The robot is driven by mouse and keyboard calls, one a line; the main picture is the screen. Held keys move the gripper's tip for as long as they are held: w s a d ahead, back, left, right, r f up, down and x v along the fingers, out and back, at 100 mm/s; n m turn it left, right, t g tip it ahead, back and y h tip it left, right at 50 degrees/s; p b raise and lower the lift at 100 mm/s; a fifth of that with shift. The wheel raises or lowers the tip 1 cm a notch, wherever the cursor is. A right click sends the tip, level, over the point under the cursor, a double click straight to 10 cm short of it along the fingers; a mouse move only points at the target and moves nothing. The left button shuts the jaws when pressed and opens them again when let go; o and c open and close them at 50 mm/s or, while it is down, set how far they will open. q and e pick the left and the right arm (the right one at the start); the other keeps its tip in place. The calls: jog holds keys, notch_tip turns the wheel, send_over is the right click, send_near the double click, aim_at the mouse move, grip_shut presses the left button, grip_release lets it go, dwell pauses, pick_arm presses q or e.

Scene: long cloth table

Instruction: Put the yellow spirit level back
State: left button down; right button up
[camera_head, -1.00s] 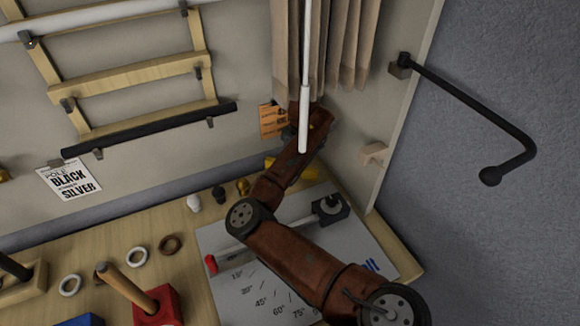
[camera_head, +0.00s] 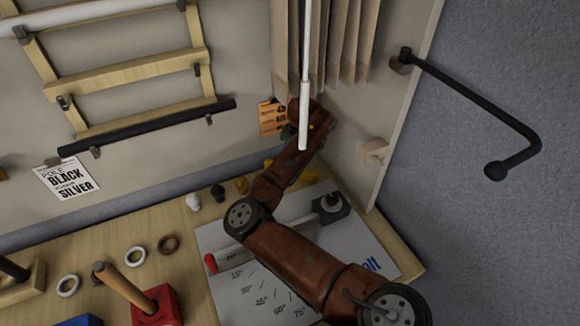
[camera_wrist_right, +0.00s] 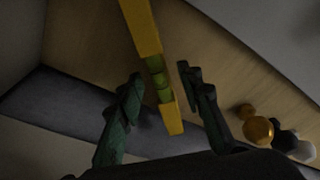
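The yellow spirit level (camera_wrist_right: 141,30) with its green vial lies between the two fingers of my right gripper (camera_wrist_right: 160,82) in the right wrist view. The fingers are apart, with a gap showing beside the level, so the gripper looks open around it. In the head view, my right arm reaches to the back corner of the table, and only a small yellow piece, likely the level (camera_head: 269,163), shows beside it. The right gripper is mostly hidden there by the arm. My left gripper is not in view.
An orange card (camera_head: 270,118) hangs on the back wall (camera_head: 240,60) by the arm. A white rod (camera_head: 304,115) hangs before it. A wooden bracket (camera_head: 374,151) is on the wall to the right. Small knobs (camera_head: 218,193) and an angle sheet (camera_head: 235,295) are on the table.

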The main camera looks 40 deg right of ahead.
jog(key=shift+r, duration=0.3)
jog(key=r, duration=0.2)
jog(key=r+p, duration=0.1)
jog(key=r, duration=0.4)
jog(key=shift+s+d+r+p, duration=0.15)
jog(key=shift+s+d+p, duration=0.1)
jog(key=shift+s+p, duration=0.15)
jog(key=shift+s+r, duration=0.1)
jog(key=shift+r, duration=0.3)
